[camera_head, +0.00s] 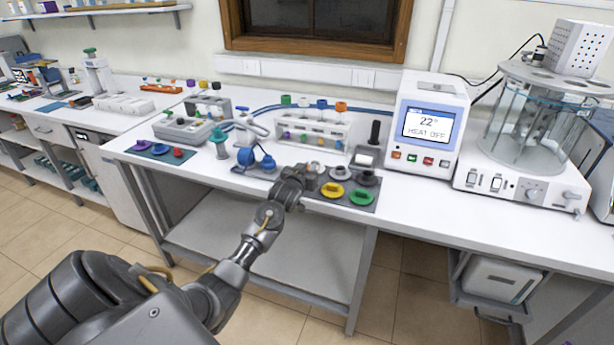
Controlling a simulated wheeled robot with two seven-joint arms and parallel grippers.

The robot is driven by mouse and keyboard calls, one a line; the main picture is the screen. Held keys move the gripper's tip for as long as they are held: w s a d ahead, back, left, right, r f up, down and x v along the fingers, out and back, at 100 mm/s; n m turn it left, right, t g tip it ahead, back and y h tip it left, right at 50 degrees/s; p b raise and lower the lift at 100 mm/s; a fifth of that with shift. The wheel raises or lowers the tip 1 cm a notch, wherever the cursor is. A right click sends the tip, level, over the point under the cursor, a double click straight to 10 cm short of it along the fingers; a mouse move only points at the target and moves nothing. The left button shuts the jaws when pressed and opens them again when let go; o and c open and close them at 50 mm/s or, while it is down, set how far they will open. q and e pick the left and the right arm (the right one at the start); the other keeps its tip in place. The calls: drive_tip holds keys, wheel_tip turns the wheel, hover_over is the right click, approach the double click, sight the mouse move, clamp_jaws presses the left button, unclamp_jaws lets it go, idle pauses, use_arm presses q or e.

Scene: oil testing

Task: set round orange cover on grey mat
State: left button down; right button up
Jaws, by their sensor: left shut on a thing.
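The grey mat (348,196) lies at the front edge of the table, right of the middle. It bears a yellow cover (332,189), a green cover (361,197), a pale grey cover (341,172) and a dark grey cover (367,178). My left gripper (301,178) is at the mat's left end, low over it. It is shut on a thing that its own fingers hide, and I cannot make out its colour. I cannot see a loose round orange cover. My right gripper is not in view.
A second mat (144,151) with purple, blue and red covers lies at the left. Blue pieces (256,161) stand just left of my gripper. Behind are a rack (318,133) and bottles, one orange-topped (341,106). A heater box (430,125) stands to the right.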

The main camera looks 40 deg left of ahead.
use_arm(q)
drive_tip(key=shift+a+f+p, duration=0.15)
drive_tip(key=shift+f+p, duration=0.2)
drive_tip(key=shift+f, duration=0.45)
drive_tip(key=shift+a+f+p, duration=0.15)
drive_tip(key=shift+f+p, duration=0.15)
drive_tip(key=shift+f, duration=0.7)
drive_tip(key=shift+f, duration=0.15)
drive_tip(key=c, duration=1.4)
unclamp_jaws()
drive_tip(key=shift+s+r, duration=0.15)
drive_tip(key=shift+r, duration=0.05)
drive_tip(key=b+v, duration=0.1)
drive_tip(key=v, duration=1.1)
